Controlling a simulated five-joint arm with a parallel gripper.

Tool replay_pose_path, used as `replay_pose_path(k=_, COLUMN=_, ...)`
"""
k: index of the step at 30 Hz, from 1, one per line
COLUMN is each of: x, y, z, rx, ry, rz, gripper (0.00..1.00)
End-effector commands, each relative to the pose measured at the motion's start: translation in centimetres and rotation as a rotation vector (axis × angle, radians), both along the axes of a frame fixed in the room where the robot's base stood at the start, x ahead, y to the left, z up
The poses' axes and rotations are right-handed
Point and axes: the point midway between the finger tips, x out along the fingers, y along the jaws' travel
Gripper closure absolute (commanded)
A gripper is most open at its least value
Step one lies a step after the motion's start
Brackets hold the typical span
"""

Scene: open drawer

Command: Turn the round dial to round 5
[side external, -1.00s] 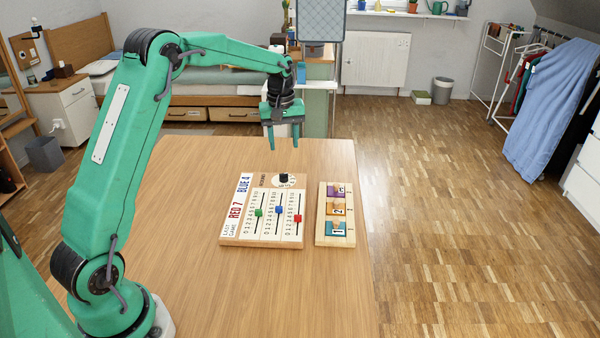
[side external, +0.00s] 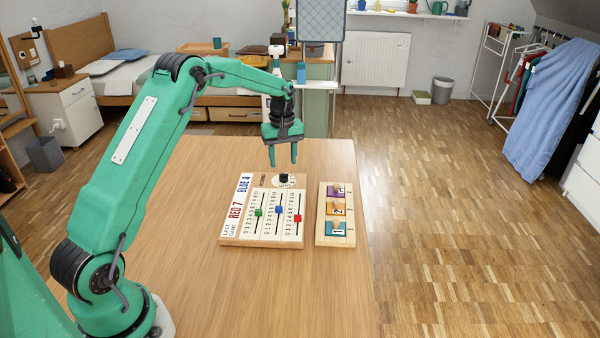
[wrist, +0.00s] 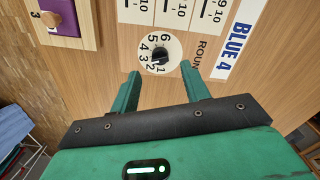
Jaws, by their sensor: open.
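The round dial is a white disc with a black knob (side external: 284,178) at the far end of the wooden scoreboard (side external: 225,242). In the wrist view the dial knob (wrist: 160,54) sits among the numbers 1 to 6. A pale mark shows on the knob near the low numbers, but I cannot tell exactly which number it points at. My gripper (side external: 283,163) points down just above the dial, open and empty. In the wrist view its two fingers (wrist: 160,72) are spread to the left and right of the knob, seemingly above it and not touching.
The scoreboard carries green (side external: 259,213), blue (side external: 279,210) and red (side external: 298,218) sliders nearer the front. A wooden tray (side external: 320,240) with several numbered coloured pieces lies to its right. The tabletop (side external: 190,200) left of the board is clear.

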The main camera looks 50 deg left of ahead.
Motion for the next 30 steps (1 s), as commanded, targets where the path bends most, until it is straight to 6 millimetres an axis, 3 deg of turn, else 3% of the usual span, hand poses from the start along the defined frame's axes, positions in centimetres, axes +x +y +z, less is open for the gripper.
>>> replay_pose_path(k=12, x=0.0, y=0.0, z=-4.7, rx=-0.001, ry=0.001, rz=0.000, gripper=0.54)
replay_pose_path(k=24, x=0.0, y=0.0, z=-5.3, rx=0.001, ry=-0.001, rz=0.000, gripper=0.54)
replay_pose_path(k=25, x=0.0, y=0.0, z=-5.3, rx=0.001, ry=-0.001, rz=0.000, gripper=0.56)
replay_pose_path(k=30, x=0.0, y=0.0, z=-5.3, rx=0.001, ry=-0.001, rz=0.000, gripper=0.89)
